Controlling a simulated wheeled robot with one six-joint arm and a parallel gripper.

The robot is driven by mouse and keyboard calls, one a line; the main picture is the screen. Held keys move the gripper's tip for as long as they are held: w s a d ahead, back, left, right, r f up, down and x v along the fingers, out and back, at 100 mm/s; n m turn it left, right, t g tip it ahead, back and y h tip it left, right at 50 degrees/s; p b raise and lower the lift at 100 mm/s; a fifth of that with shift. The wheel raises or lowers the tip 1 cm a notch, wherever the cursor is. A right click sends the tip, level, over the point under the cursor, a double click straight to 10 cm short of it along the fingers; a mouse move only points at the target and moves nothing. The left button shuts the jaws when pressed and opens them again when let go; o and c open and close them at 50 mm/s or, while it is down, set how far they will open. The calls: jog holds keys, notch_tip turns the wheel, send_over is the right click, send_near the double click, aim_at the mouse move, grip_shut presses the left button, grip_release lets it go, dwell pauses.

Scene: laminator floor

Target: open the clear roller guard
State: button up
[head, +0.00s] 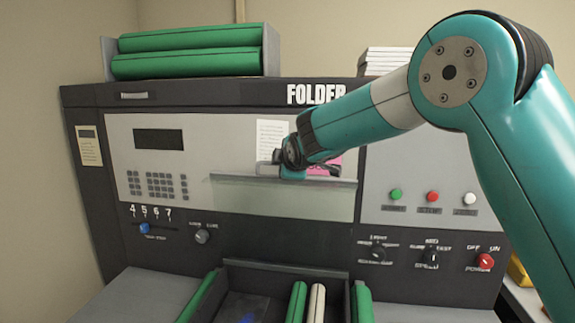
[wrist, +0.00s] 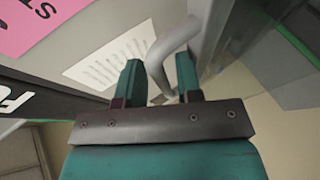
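The clear roller guard (head: 238,158) is a see-through panel on the front of the folder machine, with a grey bar along it in the head view. My gripper (head: 275,167) is at this bar near the panel's middle. In the wrist view a curved grey handle (wrist: 167,48) passes between or just beyond the two teal fingers of my gripper (wrist: 158,82). The fingers stand apart, with a visible gap around the handle. I cannot tell whether either finger touches it. My gripper hides part of the bar in the head view.
The folder machine has a keypad (head: 158,185), several buttons and knobs, and a red power knob (head: 485,261). Green rollers (head: 190,50) lie on top. A tray (head: 290,268) with more rollers projects at the front. A pink sign (wrist: 40,20) and a white notice (wrist: 108,57) are close to my gripper.

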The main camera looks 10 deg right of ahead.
jog(key=shift+s+a+f, duration=0.1)
jog(key=shift+a+f, duration=0.1)
jog(key=shift+f, duration=0.05)
jog(key=shift+s, duration=0.2)
jog(key=b+v, duration=0.7)
jog(key=v, duration=1)
jog(key=shift+d+r, duration=0.25)
jog(key=shift+r, duration=0.1)
jog(key=shift+w, duration=0.1)
jog(key=s+f+m+g+y, duration=0.2)
jog(key=s+f+m+g, duration=0.2)
jog(key=s+f, duration=0.7)
jog(key=s+a+f+m+g+y+b, duration=0.1)
jog(key=s+f+m+g, duration=0.4)
jog(key=s, duration=1.5)
notch_tip(320, 180, down, 6)
jog(key=g, duration=0.4)
jog(key=shift+a+f+y+b, duration=0.2)
jog(key=shift+a+y+b, duration=0.1)
jog(key=shift+y, duration=0.1)
jog(key=shift+w+d, duration=0.15)
